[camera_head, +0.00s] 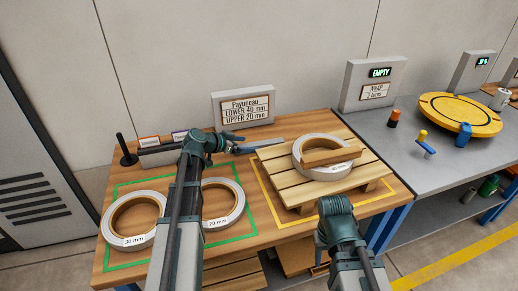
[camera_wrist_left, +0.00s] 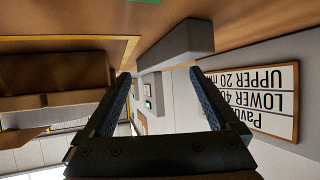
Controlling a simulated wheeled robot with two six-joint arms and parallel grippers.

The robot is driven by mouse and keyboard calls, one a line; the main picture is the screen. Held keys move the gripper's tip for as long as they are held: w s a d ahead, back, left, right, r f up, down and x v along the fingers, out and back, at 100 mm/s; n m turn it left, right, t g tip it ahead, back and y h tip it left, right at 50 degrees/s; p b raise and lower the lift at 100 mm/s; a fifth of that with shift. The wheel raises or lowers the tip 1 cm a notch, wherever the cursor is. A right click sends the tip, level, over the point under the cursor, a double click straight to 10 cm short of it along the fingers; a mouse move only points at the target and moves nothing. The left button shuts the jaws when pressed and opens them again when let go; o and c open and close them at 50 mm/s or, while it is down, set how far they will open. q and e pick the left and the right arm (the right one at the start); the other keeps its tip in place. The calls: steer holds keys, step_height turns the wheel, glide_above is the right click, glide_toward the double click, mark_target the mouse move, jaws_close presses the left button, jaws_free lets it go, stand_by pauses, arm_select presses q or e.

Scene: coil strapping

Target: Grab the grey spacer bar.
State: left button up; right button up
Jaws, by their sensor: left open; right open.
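The grey spacer bar (camera_head: 262,143) lies on the wooden table behind the pallet, to the right of my left gripper. It also shows in the left wrist view (camera_wrist_left: 178,46), where its near end appears between my open fingers. My left gripper (camera_head: 232,143) is open and empty at the back of the table, close to the bar's left end. In its wrist view (camera_wrist_left: 160,76) a gap shows between the fingers and the bar. My right gripper (camera_head: 335,204) is open in front of the pallet, apart from the bar.
Two more coils (camera_head: 133,237) (camera_head: 237,205) lie in the green outline. A sign (camera_head: 244,108) stands behind the bar. A black post (camera_head: 122,146) stands at back left.

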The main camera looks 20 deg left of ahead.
mark_target(256, 145)
arm_select(q)
steer(key=b+x, duration=0.2)
steer(key=x, duration=0.3)
steer(key=shift+w+d+f+b, duration=0.15)
steer(key=shift+w+f+b, duration=0.05)
steer(key=shift+b, duration=0.2)
steer(key=shift+r, duration=0.1)
steer(key=shift+s, duration=0.1)
jaws_close()
